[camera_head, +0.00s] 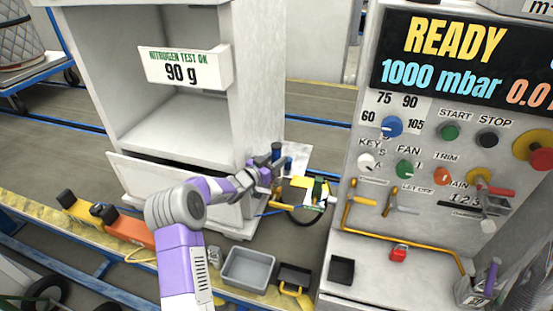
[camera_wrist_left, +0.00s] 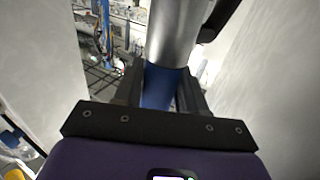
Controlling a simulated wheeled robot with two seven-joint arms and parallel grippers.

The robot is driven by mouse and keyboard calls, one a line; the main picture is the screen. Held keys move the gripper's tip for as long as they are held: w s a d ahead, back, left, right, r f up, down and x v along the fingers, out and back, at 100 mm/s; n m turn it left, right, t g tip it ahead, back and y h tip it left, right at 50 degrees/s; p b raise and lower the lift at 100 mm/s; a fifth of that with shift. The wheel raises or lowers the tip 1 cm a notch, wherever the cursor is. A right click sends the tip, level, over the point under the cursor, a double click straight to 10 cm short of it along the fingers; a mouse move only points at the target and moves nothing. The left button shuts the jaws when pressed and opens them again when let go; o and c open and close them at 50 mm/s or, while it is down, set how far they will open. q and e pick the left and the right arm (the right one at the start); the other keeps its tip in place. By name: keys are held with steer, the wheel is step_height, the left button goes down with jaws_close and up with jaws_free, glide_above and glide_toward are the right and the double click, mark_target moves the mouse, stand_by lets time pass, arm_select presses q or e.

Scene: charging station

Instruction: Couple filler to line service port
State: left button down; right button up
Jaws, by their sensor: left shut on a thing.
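The filler (camera_wrist_left: 168,50) shows in the left wrist view as a silver cylinder with a blue lower part (camera_wrist_left: 158,88). My left gripper (camera_wrist_left: 160,95) is shut on that blue part, with a dark finger on each side. In the head view my left gripper (camera_head: 266,168) is beside the right side wall of the white cabinet, with the dark blue part of the filler (camera_head: 276,151) at its tip. Close to its right is a pale plate with a small blue fitting (camera_head: 288,163). I cannot tell whether this is the line service port, or whether the filler touches it.
The white cabinet (camera_head: 180,130) stands directly left of the gripper. The control panel (camera_head: 420,160) is at the right. Yellow and green parts with a black hose (camera_head: 300,215) lie just below the gripper. A grey tray (camera_head: 248,268) and small black bins (camera_head: 342,270) are in front.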

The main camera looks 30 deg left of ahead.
arm_select(q)
steer(key=shift+f+b, duration=0.5)
steer(key=shift+f, duration=0.15)
steer(key=c, duration=0.6)
jaws_free()
steer(key=shift+o, duration=0.2)
steer(key=shift+f, duration=0.1)
steer(key=shift+s, duration=0.1)
steer(key=p+v, duration=0.1)
steer(key=v, duration=0.6)
steer(key=shift+s, duration=0.2)
